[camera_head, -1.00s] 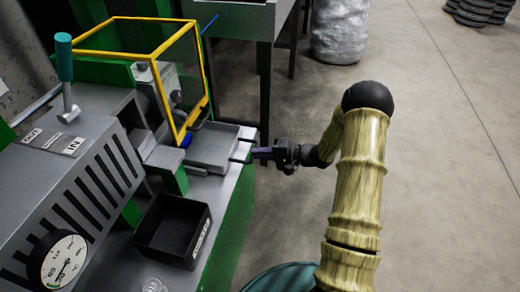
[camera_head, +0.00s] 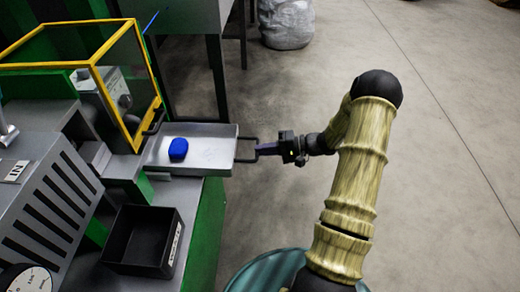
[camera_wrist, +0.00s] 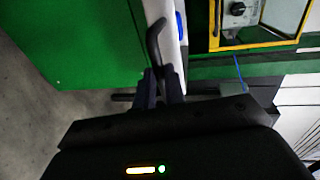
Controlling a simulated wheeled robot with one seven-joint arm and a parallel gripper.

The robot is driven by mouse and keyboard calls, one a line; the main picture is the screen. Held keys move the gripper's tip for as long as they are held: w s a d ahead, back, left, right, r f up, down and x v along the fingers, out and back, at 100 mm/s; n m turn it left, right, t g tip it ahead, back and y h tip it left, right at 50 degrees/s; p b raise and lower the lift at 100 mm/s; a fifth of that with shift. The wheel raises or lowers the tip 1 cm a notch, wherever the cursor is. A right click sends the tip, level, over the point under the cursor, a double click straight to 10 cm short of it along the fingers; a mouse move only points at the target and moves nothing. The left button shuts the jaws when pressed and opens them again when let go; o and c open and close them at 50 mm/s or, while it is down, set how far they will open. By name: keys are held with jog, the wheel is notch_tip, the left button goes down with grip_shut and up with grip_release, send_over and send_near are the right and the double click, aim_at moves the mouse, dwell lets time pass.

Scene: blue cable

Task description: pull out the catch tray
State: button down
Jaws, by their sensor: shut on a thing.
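The catch tray (camera_head: 205,150) is a flat grey metal tray that sticks out to the right from under the yellow-framed guard, past the green machine edge. A blue rounded part (camera_head: 178,149) lies in it. The dark tray handle (camera_head: 245,151) is a loop on the tray's right end. My gripper (camera_head: 258,149) is shut on this handle. In the wrist view my gripper's fingers (camera_wrist: 164,88) close around the handle bar (camera_wrist: 155,42), and a sliver of the blue part (camera_wrist: 180,25) shows beside it.
The yellow-framed clear guard (camera_head: 135,80) stands left of the tray. An open black bin (camera_head: 145,240) sits on the machine in front. A grey table (camera_head: 190,20) and a wrapped grey bundle (camera_head: 288,22) stand behind. The floor on the right (camera_head: 450,150) is clear.

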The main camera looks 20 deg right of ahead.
jog(key=c, duration=1.5)
grip_release()
jog(key=p+v, duration=0.1)
jog(key=v, duration=1.6)
jog(key=shift+s+d+p, duration=0.1)
jog(key=shift+d+p, duration=0.1)
jog(key=shift+p, duration=0.2)
